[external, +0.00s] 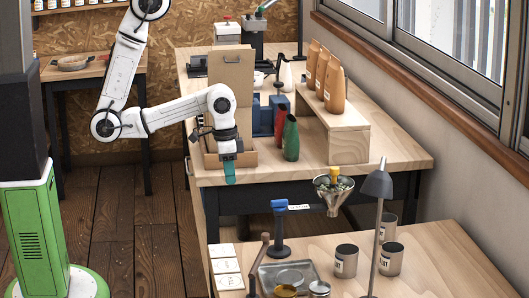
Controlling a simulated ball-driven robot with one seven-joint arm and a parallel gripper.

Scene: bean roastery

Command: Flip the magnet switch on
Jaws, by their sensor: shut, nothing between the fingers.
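I cannot tell for sure which thing is the magnet switch. A blue-headed fixture (279,206) with a pale strip to its right stands on a dark post at the near bench. My gripper (229,178) points down with its teal fingers together and empty. It is at the near edge of the far bench, in front of an open wooden box (240,159) with its lid raised. My gripper hides part of the box front, and the inside of the box cannot be made out. It appears apart from the blue-headed fixture.
A red cup (281,121) and a green cup (291,138) stand right of the box, by a blue block (262,120). Paper bags (334,90) stand on a wooden riser (348,146).

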